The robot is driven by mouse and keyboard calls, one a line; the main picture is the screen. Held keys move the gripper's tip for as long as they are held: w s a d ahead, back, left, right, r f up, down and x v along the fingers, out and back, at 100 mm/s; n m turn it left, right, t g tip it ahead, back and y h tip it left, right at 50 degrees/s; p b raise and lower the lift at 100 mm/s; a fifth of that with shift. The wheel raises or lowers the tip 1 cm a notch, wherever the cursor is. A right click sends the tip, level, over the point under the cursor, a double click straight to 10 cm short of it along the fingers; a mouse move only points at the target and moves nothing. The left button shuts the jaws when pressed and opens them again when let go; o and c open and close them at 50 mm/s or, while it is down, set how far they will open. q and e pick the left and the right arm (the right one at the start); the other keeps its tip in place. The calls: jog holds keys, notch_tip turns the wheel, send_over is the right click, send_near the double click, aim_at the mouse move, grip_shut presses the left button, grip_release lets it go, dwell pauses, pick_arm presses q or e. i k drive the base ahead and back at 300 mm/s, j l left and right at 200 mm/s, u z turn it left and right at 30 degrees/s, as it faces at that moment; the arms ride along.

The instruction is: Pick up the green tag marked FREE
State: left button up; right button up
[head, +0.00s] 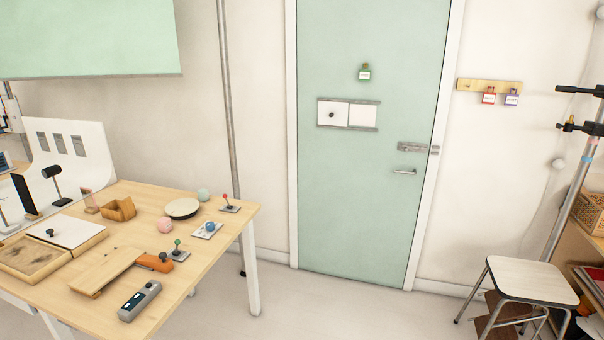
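A green tag (364,73) with a white label hangs on the upper part of the pale green door (372,230). The label's lettering is too small to read. Right of the door, a wooden hook board (467,85) on the wall carries a red tag (489,96) and a purple tag (512,97), each with a white label. Neither of my grippers is in the head view.
A wooden table (225,218) at the left holds joysticks, a grey remote (139,301), a round dish (182,208) and boxes. A stool (532,282) stands at the lower right by shelves. The floor before the door is clear.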

aim_at(364, 74)
jog(key=i+j+z, duration=0.2)
jog(key=i, duration=0.25)
jog(key=i+j+z, duration=0.1)
jog(key=i+z, duration=0.15)
jog(key=i, duration=0.2)
jog(key=i+j+z, duration=0.2)
jog(key=i, duration=0.2)
jog(key=i+l, duration=0.15)
jog(key=i, duration=0.35)
jog(key=i+l, duration=0.15)
jog(key=i, duration=0.35)
